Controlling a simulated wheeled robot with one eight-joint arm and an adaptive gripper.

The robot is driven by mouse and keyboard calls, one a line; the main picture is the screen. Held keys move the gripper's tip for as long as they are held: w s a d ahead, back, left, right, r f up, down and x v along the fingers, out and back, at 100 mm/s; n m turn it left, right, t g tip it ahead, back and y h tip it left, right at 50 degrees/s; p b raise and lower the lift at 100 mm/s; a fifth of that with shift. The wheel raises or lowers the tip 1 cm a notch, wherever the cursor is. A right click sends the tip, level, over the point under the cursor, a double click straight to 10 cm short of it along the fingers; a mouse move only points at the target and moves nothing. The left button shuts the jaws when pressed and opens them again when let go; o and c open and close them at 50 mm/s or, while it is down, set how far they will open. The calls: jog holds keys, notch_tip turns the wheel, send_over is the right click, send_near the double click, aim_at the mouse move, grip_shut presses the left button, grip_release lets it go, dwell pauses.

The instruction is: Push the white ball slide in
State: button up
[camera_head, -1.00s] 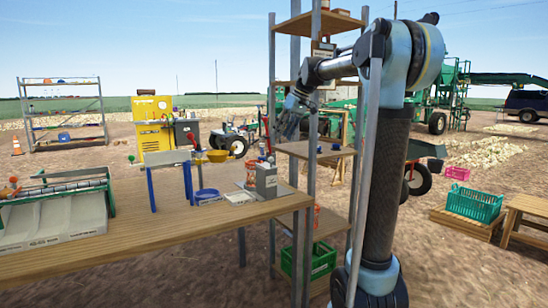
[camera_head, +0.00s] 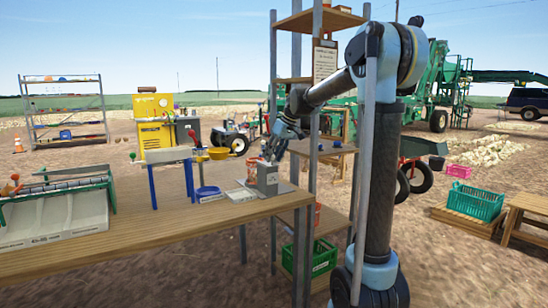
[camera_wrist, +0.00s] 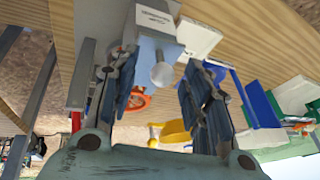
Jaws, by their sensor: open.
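A grey box (camera_head: 267,179) stands near the right end of the wooden table (camera_head: 160,225). In the wrist view the grey box (camera_wrist: 153,32) carries a white label, and a pale ball knob (camera_wrist: 163,75) sticks out from it on a short stem. My gripper (camera_head: 272,150) is just above and behind the box in the head view. In the wrist view my gripper (camera_wrist: 160,62) is open, with a finger on either side of the ball knob. Whether either finger touches the knob cannot be told. The knob is not clear in the head view.
A blue-legged stand (camera_head: 170,156), a yellow bowl (camera_head: 219,153) and a blue dish (camera_head: 207,193) are left of the box. A roller device (camera_head: 55,205) sits at the table's left. A shelf rack (camera_head: 316,150) stands close behind my gripper on the right.

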grip_shut()
jog(key=shift+w, duration=0.15)
jog(key=shift+w+a, duration=0.45)
jog(key=shift+w, duration=0.25)
jog(key=shift+w+a, duration=0.45)
jog(key=shift+w, duration=0.25)
jog(key=shift+w+a, duration=0.45)
jog(key=shift+w, duration=0.25)
grip_release()
jog(key=shift+a, duration=0.1)
